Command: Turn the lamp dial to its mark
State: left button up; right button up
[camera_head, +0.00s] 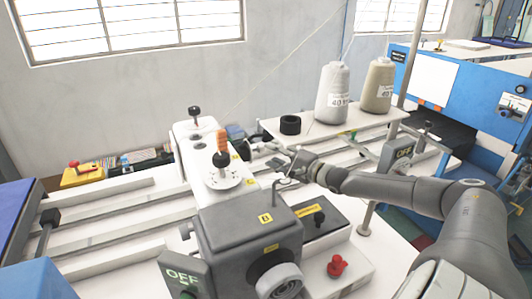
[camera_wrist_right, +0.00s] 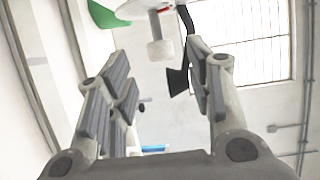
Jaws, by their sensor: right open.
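My right gripper (camera_head: 281,163) reaches in from the right to the far end of the sewing machine (camera_head: 250,222). In the right wrist view its jaws (camera_wrist_right: 165,85) are open, with nothing between the pads. A small pale grey knob (camera_wrist_right: 160,50) shows beyond the fingertips, below a white rounded part (camera_wrist_right: 137,8) with a small red mark by it. It may be the lamp dial; I cannot tell its setting. A dark flared piece (camera_wrist_right: 178,80) is close to the right finger. In the head view I cannot make out the lamp dial. My left gripper is out of view.
A white graduated disc (camera_head: 222,178) with an orange post stands left of the gripper. Two thread cones (camera_head: 332,95) (camera_head: 378,85) and a black ring (camera_head: 290,124) are on the shelf behind. A red knob (camera_head: 337,266) and handwheel (camera_head: 280,282) are in front.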

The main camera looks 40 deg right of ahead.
aim_at(256, 150)
jog(key=shift+w+a, duration=0.15)
jog(key=shift+w, duration=0.9)
jog(key=shift+w+a, duration=0.1)
jog(key=shift+w, duration=0.95)
jog(key=shift+f, duration=0.1)
jog(key=c, duration=1)
jog(key=t+b, duration=0.1)
jog(key=b, duration=0.1)
jog(key=n+t+b, duration=0.1)
jog(key=t+b, duration=0.1)
jog(key=b, duration=0.1)
jog(key=shift+f+b, duration=0.25)
jog(key=shift+b, duration=0.05)
jog(key=shift+c, duration=0.2)
